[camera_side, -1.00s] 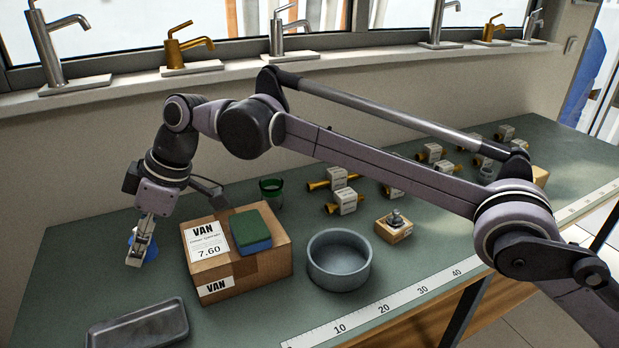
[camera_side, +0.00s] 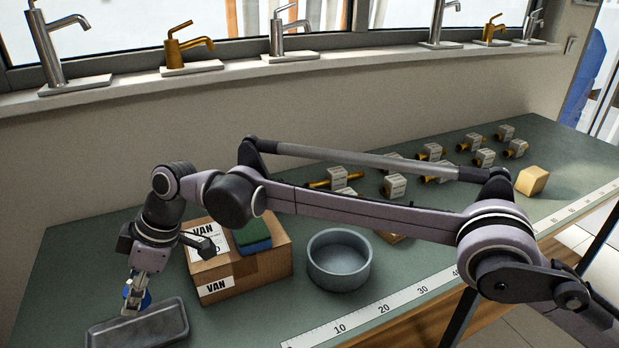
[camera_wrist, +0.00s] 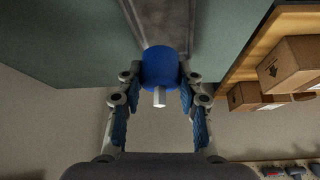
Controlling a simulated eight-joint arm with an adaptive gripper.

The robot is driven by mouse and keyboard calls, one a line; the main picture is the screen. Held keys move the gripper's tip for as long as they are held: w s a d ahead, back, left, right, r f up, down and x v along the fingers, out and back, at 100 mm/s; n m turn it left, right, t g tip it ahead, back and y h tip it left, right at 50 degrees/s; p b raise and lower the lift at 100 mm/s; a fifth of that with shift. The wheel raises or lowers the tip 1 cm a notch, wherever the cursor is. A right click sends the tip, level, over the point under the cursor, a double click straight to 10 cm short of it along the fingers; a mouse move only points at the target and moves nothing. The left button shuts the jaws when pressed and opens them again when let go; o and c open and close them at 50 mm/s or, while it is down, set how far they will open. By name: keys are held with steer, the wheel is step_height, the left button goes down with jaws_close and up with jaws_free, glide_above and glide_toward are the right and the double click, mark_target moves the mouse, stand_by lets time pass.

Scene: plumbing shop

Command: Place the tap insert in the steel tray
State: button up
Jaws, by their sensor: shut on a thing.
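The tap insert is a blue cylinder with a short whitish stem, seen in the wrist view (camera_wrist: 160,68). My gripper (camera_wrist: 158,80) is shut on it, with a finger on each side. In the side view, my gripper (camera_side: 136,296) points down over the back edge of the steel tray (camera_side: 150,327). A bit of the blue insert (camera_side: 146,299) shows beside the fingers, which partly hide it. The grey rectangular tray looks empty. It also shows in the wrist view (camera_wrist: 187,22), behind the insert. I cannot tell how high the insert is above it.
A cardboard box (camera_side: 262,268) with a green and blue sponge (camera_side: 251,233) stands just right of my gripper. A round grey bowl (camera_side: 339,262) is further right. Several brass valves and a yellow block (camera_side: 532,180) lie at the far right. A ruler strip (camera_side: 370,310) runs along the front edge.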

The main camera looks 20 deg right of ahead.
mark_target(145, 333)
steer(key=shift+f, duration=4.2)
steer(key=shift+f, duration=0.15)
steer(key=o, duration=0.9)
